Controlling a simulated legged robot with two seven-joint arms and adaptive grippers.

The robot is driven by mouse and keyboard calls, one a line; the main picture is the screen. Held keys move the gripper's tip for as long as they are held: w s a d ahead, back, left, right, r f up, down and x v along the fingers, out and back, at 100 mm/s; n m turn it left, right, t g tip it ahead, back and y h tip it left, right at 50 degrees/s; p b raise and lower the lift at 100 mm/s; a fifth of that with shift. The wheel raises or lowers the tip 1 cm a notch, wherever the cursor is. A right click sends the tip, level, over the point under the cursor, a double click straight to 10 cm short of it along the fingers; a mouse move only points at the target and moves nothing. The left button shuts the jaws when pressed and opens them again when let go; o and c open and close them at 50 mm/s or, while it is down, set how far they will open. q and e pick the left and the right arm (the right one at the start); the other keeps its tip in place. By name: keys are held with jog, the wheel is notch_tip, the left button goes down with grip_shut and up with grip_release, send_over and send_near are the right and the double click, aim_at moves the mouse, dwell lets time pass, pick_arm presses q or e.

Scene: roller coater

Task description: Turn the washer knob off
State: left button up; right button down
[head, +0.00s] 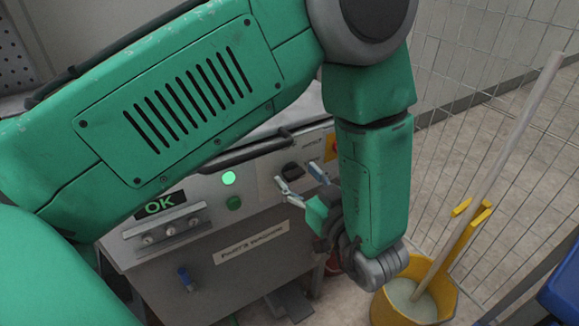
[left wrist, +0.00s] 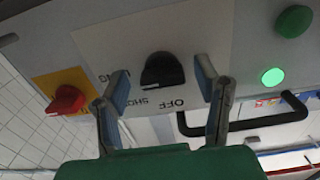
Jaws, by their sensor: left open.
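The black washer knob (left wrist: 162,70) sits on a pale plate on the machine's front panel. In the left wrist view, the label OFF (left wrist: 172,103) shows upside down below it, and other lettering is partly covered. My left gripper (left wrist: 162,88) is open, with one finger on each side of the knob in that view. The knob appears between the fingers, with no clear contact. In the head view, my left gripper (head: 301,181) is just in front of the panel by the knob (head: 292,170). My right gripper is not in view.
A red knob on a yellow plate (left wrist: 66,100) is beside the black knob. A lit green lamp (head: 228,178), a green button (head: 233,203) and a green OK display (head: 160,205) are on the panel. A yellow mop bucket (head: 388,306) stands at the right, before a wire fence.

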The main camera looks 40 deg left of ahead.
pick_arm(q)
jog(key=shift+a, duration=0.35)
jog(key=shift+d, duration=0.15)
jog(key=shift+d+r, duration=0.1)
jog(key=shift+d, duration=0.1)
jog(key=c, duration=1.2)
jog(key=shift+o, duration=0.3)
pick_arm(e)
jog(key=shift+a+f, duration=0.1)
